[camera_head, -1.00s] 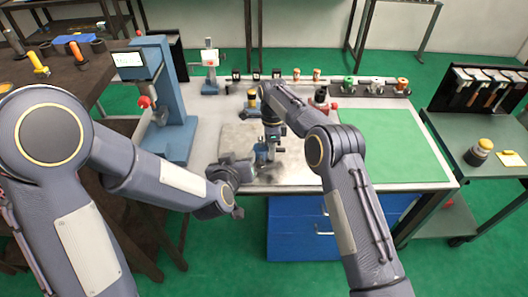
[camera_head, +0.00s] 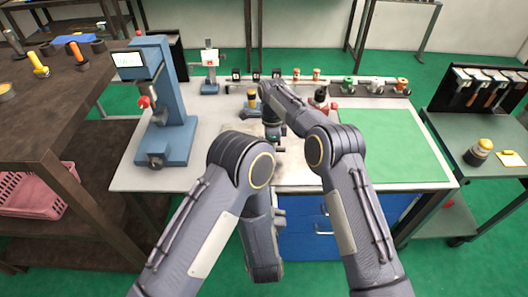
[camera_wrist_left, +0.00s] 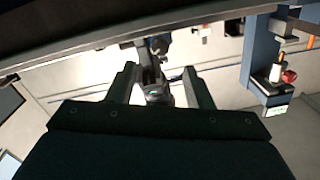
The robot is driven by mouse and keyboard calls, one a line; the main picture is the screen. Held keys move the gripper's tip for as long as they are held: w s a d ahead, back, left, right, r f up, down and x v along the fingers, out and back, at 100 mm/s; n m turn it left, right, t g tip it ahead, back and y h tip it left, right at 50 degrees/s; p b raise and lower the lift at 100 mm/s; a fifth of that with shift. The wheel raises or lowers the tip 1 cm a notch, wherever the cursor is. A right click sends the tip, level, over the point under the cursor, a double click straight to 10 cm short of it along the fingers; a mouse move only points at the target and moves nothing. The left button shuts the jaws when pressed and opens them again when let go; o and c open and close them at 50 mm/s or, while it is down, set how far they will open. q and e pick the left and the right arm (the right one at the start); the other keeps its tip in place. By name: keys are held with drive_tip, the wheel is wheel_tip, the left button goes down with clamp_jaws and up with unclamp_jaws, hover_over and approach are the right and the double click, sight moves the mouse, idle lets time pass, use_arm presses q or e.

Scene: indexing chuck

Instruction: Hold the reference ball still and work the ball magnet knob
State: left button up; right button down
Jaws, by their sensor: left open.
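My left arm is folded at the front of the workbench, its forearm hanging down past the front edge. My left gripper is hidden in the head view. In the left wrist view its two fingers (camera_wrist_left: 158,88) stand apart with nothing clearly between them; my other arm shows beyond the gap. My right gripper (camera_head: 275,141) points down over the middle of the bench, partly hidden by my own arms; its fingers are too small and covered to judge. I cannot make out the reference ball or the ball magnet knob; that middle area is largely covered by my arms.
A blue press (camera_head: 165,100) with a red knob stands at the left of the bench (camera_head: 128,178). A green mat (camera_head: 400,145) lies clear at the right. A row of small parts stands along the back. Blue drawers (camera_head: 310,240) are below. A dark shelf (camera_head: 40,120) is at the left.

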use_arm(q)
drive_tip(key=w, duration=1)
drive_tip(key=shift+w+a, duration=0.2)
drive_tip(key=shift+w, duration=0.05)
drive_tip(key=c, duration=1)
drive_tip(key=shift+o, duration=0.2)
drive_tip(key=n, duration=0.5)
drive_tip(key=shift+n, duration=0.4)
drive_tip(key=o, duration=1)
drive_tip(key=shift+c, duration=0.2)
